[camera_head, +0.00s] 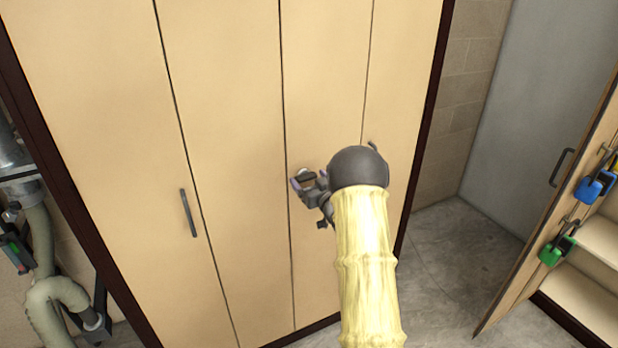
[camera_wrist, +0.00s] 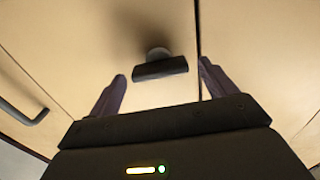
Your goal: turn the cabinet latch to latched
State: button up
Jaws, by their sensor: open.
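The cabinet latch (camera_wrist: 160,67) is a dark bar on a round base, fixed to a pale cabinet door. In the wrist view the bar lies nearly level, its right end slightly higher. My gripper (camera_wrist: 161,72) is open, with one finger on each side of the bar and a gap at both ends. In the head view my gripper (camera_head: 300,180) is close to the door front, and a round plate (camera_head: 304,174) of the latch shows behind the fingers. The rest of the latch is hidden there by my gripper.
The tall pale cabinet (camera_head: 230,120) has a dark bar handle (camera_head: 188,213) at left. A handle (camera_wrist: 24,112) also shows at left in the wrist view. At right an open cabinet door holds blue (camera_head: 594,188) and green (camera_head: 551,254) padlocks. Pipes (camera_head: 50,290) stand at far left.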

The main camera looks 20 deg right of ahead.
jog(key=shift+w, duration=0.4)
jog(key=c, duration=1)
